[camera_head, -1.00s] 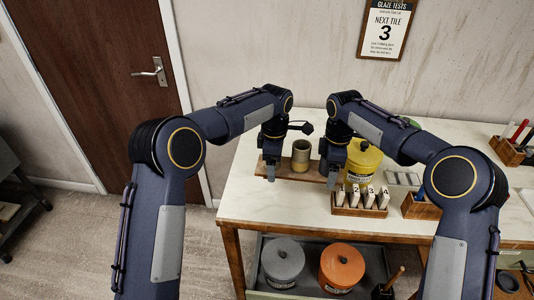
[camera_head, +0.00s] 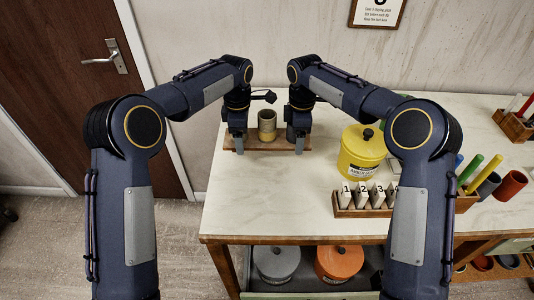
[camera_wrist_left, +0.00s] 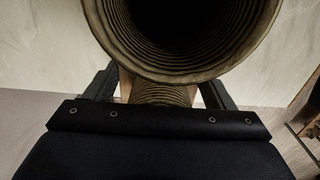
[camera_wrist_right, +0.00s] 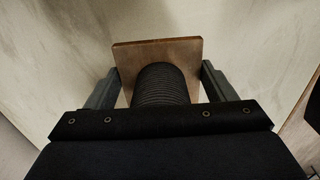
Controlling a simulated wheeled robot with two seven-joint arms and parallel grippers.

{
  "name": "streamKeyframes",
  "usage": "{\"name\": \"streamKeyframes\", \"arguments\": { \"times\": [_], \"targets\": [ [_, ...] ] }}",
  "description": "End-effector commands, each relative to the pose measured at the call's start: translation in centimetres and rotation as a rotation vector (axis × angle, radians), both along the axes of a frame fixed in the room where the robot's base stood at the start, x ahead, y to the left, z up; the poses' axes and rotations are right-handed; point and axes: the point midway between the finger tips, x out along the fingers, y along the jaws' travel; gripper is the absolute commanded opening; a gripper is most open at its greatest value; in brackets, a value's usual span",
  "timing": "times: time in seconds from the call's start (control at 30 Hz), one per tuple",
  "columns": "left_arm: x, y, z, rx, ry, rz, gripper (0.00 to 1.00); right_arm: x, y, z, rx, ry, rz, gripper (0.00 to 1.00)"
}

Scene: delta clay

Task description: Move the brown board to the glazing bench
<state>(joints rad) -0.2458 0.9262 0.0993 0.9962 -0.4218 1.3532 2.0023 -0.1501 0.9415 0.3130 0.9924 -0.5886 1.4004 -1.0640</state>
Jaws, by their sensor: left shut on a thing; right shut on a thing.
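The brown board (camera_head: 262,145) is over the back left of the white-topped bench (camera_head: 300,175) in the head view. I cannot tell whether it touches the top. My left gripper (camera_head: 238,143) is shut on its left end and my right gripper (camera_head: 299,142) on its right end. An olive, ribbed cup (camera_head: 267,125) stands upright on the middle of the board; its open mouth (camera_wrist_left: 105,40) looms in the left wrist view. A dark ribbed cylinder (camera_wrist_right: 160,85) stands on the board (camera_wrist_right: 155,50) between my right fingers, mostly hidden in the head view.
A yellow lidded jar (camera_head: 362,152) stands right of the board, with a gap. A wooden rack of numbered tiles (camera_head: 365,200) is nearer the front. Colored tubes and cups (camera_head: 485,180) fill the right side. Lidded pots (camera_head: 277,262) sit on the shelf below. The bench's left front is clear.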

Motion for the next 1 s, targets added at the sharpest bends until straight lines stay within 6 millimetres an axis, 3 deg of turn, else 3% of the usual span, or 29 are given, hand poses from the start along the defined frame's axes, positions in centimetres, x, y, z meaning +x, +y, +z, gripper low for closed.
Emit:
{"name": "streamKeyframes", "arguments": {
  "times": [0.37,0.87,0.9,1.0],
  "targets": [
    [0.0,0.0,-1.2,-0.001,-0.001,0.0,0.47,0.0,0.0,-1.3,0.001,-0.001,0.0,0.47],
    [0.0,0.0,-5.0,-0.001,-0.001,0.0,0.47,0.0,0.0,-5.1,0.001,-0.001,0.0,0.47],
    [0.0,0.0,-5.1,0.0,-0.001,0.0,0.78,0.0,0.0,-5.1,0.0,0.0,0.0,0.78],
    [0.0,0.0,-4.8,0.0,0.0,0.0,0.91,0.0,0.0,-4.8,0.0,0.0,0.0,0.91]
  ]
}}
